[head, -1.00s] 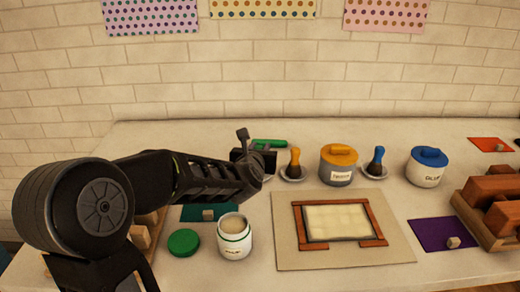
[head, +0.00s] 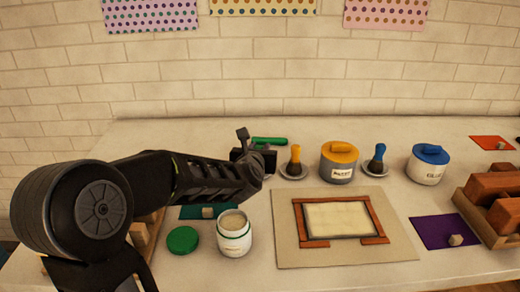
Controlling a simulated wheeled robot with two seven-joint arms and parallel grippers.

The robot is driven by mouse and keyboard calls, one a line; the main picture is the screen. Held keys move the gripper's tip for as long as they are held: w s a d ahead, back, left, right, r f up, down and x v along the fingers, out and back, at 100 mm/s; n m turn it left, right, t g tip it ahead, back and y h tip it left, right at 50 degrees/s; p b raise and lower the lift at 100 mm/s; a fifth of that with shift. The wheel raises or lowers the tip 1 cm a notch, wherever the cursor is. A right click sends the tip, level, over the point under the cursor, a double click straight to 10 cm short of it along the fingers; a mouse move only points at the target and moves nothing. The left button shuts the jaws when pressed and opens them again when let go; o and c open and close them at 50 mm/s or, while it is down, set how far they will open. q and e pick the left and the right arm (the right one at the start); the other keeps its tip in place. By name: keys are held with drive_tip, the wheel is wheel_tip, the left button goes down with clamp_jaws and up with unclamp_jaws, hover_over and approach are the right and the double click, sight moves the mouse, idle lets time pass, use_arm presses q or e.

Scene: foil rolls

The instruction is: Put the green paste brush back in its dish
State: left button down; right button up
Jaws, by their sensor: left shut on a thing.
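My left gripper (head: 256,157) is shut at the back of the table, left of the orange brush, with its fingers partly hidden by its own body. The green handle of the paste brush (head: 270,141) shows right behind the gripper, lying roughly level. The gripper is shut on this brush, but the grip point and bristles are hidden. The green brush's dish is not visible; my left arm covers the area left of the gripper. My right gripper is not in view.
An orange brush (head: 295,160) and a blue brush (head: 376,159) stand in small dishes beside an orange-lidded pot (head: 339,172) and a blue-lidded pot (head: 428,172). An open white jar (head: 234,241) and its green lid (head: 183,240) are in front. A framed sheet (head: 340,221) lies centrally.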

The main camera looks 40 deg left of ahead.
use_arm(q)
drive_tip(key=c, duration=1.1)
unclamp_jaws()
drive_tip(key=shift+o, duration=0.3)
drive_tip(key=o, duration=0.4)
wheel_tip(320, 180, up, 9)
drive_tip(key=p, duration=0.5)
drive_tip(key=shift+p, duration=0.3)
drive_tip(key=shift+f, duration=0.1)
idle(0.4)
